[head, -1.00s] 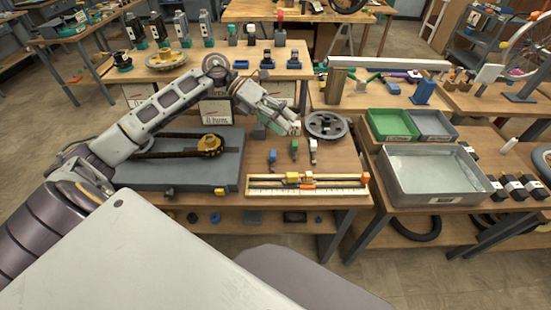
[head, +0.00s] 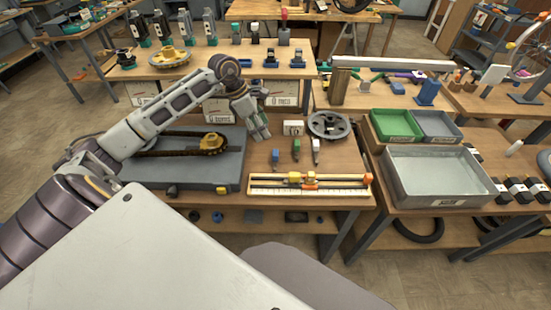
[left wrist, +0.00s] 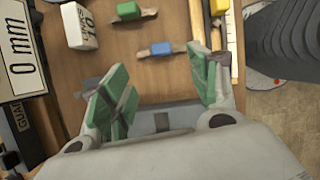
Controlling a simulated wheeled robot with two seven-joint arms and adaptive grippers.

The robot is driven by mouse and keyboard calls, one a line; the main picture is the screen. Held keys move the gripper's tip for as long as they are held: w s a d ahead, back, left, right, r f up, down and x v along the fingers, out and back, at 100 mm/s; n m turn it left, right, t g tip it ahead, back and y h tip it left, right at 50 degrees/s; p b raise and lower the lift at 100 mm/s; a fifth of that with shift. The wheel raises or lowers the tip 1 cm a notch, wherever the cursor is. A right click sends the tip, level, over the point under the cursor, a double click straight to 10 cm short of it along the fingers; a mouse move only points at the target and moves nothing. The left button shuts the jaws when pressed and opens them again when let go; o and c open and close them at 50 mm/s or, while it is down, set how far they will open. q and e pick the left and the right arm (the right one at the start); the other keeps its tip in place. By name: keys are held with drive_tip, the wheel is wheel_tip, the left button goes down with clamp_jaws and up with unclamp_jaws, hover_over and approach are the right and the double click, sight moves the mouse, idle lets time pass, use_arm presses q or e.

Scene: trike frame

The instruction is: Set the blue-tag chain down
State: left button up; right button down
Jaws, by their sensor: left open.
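The blue-tag chain (head: 276,155) lies on the wooden table, left of a green-tagged piece (head: 296,148) and a pale-tagged piece (head: 315,148). In the left wrist view its blue tag (left wrist: 161,48) sits on a short brownish strip, with the green tag (left wrist: 128,10) farther up. My left gripper (head: 262,136) points down over the table, just behind and left of the blue-tag chain. In the left wrist view its green-padded fingers (left wrist: 163,88) are spread wide with nothing between them. The blue tag is apart from both fingertips. My right gripper is not in view.
A white block (head: 293,128) and a grey wheel (head: 328,125) stand behind the tagged pieces. A yellow-framed ruler fixture (head: 310,186) lies in front. A grey plate (head: 180,172) with a dark chain around a yellow sprocket is to the left.

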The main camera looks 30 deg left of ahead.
use_arm(q)
drive_tip(key=shift+s+m, duration=0.15)
drive_tip(key=shift+m, duration=0.65)
drive_tip(key=shift+f, duration=0.2)
hover_over(275, 152)
drive_tip(key=s+a, duration=0.2)
wheel_tip(275, 152, down, 6)
drive_tip(key=shift+w+d+f+p, duration=0.25)
drive_tip(key=shift+w+f+p, duration=0.15)
drive_tip(key=shift+f, duration=0.45)
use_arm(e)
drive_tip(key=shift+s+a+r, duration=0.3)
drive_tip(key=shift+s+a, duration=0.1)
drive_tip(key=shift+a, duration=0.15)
use_arm(q)
drive_tip(key=shift+d+f, duration=0.1)
